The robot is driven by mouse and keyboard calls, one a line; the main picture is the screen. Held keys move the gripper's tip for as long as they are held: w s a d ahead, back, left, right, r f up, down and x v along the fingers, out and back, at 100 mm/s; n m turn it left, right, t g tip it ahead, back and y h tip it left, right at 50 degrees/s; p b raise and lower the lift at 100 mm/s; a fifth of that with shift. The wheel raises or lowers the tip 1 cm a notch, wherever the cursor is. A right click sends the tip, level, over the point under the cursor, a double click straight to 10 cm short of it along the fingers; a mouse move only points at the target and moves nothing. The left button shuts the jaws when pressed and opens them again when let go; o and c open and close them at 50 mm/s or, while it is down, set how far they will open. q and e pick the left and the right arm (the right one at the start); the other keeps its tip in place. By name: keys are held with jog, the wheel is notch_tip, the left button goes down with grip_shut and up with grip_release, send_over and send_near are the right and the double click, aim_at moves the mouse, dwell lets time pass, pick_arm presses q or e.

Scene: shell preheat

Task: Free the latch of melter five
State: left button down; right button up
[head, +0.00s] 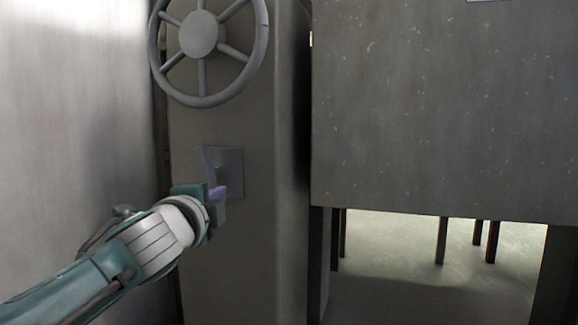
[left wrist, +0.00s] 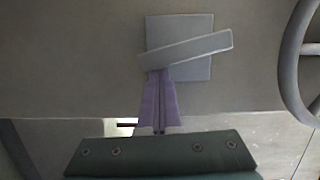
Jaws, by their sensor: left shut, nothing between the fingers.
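The latch is a grey lever (left wrist: 187,49) on a square grey plate (left wrist: 196,72), set in the front of a tall grey cabinet (head: 240,252). In the left wrist view the lever lies slanted across the plate. The plate also shows in the head view (head: 232,162), below the handwheel. My left gripper (head: 221,191) is at the plate. Its purple fingers (left wrist: 158,104) are shut together with nothing between them. Their tips reach the lower edge of the lever near its left end; I cannot tell whether they touch it. My right gripper is not in view.
A spoked handwheel (head: 208,48) sits above the plate on the same cabinet. A large grey panel (head: 440,105) stands to the right, with an open gap and several dark legs below it. A pale wall (head: 70,140) is close on the left.

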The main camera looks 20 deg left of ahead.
pick_arm(q)
jog(key=shift+a+f+m+b, duration=0.15)
jog(key=shift+a+m+b, duration=0.1)
jog(key=shift+m+b, duration=0.2)
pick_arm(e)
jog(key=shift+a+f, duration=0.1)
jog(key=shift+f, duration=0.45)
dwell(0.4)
